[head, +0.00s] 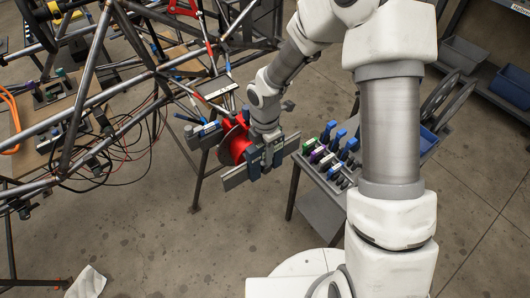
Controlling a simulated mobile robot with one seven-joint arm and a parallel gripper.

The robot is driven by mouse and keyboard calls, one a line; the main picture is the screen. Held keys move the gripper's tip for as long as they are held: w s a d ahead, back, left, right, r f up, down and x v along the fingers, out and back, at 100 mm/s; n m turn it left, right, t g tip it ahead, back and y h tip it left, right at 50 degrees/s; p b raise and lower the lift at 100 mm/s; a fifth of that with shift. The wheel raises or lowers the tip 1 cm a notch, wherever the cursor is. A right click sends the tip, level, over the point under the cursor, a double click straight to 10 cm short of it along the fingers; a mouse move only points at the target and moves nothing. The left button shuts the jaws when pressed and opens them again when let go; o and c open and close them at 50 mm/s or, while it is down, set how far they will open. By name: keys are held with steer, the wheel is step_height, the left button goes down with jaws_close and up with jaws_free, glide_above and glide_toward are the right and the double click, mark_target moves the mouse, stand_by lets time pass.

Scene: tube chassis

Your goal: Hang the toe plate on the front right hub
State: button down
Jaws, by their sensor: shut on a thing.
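My gripper (267,158) is shut on the toe plate (235,178), a long flat grey bar. The bar sticks out to both sides of the fingers and slants up to the right. The front right hub (236,142), red with a dark disc, is just behind and left of my gripper at the end of the chassis arms. The plate overlaps the lower part of the hub in this view. I cannot tell whether they touch. My gripper and wrist hide the hub's right side and the plate's middle.
The tube chassis (92,62) fills the left side, with loose cables (100,160) hanging below. A grey cart (322,195) with several coloured-handled tools stands right of my gripper. Shelves with bins (463,53) are at far right. A white cloth (87,281) lies on the open floor.

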steer(key=shift+r+p, duration=0.35)
steer(key=shift+r, duration=0.15)
steer(key=shift+p, duration=0.3)
stand_by(0.9)
steer(key=shift+f, duration=0.15)
stand_by(0.3)
steer(key=shift+f+b, duration=1.3)
steer(key=shift+f, duration=0.4)
steer(key=shift+r, duration=0.15)
steer(key=shift+r+p, duration=0.95)
steer(key=shift+r+p, duration=0.15)
steer(key=shift+p, duration=0.3)
stand_by(0.3)
steer(key=shift+r+p, duration=0.55)
steer(key=shift+r, duration=0.05)
